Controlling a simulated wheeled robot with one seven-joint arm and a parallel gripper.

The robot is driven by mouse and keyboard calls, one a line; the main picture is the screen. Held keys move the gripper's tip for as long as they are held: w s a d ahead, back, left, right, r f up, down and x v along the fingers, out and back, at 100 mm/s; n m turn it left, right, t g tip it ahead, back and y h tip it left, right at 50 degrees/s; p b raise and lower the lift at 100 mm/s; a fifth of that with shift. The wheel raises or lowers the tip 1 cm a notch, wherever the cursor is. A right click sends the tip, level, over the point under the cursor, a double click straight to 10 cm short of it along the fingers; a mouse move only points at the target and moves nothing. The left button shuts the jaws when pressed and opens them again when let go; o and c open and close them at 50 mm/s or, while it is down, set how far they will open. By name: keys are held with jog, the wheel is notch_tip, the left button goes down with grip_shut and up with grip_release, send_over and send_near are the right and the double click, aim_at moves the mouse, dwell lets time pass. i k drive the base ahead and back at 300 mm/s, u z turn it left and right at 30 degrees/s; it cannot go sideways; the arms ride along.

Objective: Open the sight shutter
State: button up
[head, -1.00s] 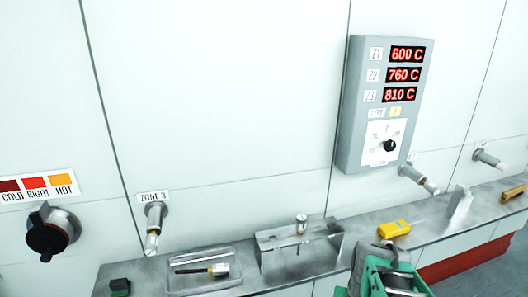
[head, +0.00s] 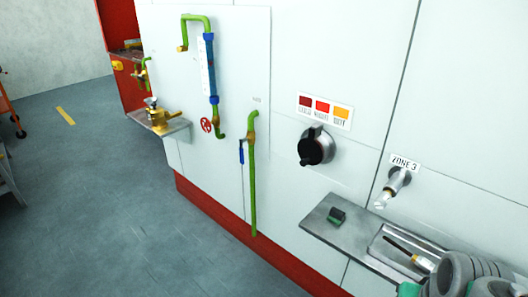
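The sight shutter, a black round cover with a small tab at its top (head: 312,147), sits on a silver ring on the white wall, right of centre in the head view. It covers the ring's face, and no opening shows behind it. A label with dark red, red and orange patches (head: 325,109) is above it. Grey and green parts of my arm show at the bottom right corner, well below and right of the shutter. My gripper's fingers are not in view.
A metal shelf (head: 345,236) below the shutter holds a dark green block (head: 336,216) and a tray with a tool. A ZONE 3 peephole tube (head: 393,187) juts out at right. Green pipes (head: 253,180) run left of the shutter. Open floor (head: 110,200) lies at left.

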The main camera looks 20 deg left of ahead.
aim_at(310, 153)
jog(key=u, duration=1.25)
jog(key=k, duration=1.2)
jog(key=i, duration=0.9)
jog(key=u, duration=0.6)
jog(key=i, duration=0.8)
jog(key=u, duration=0.8)
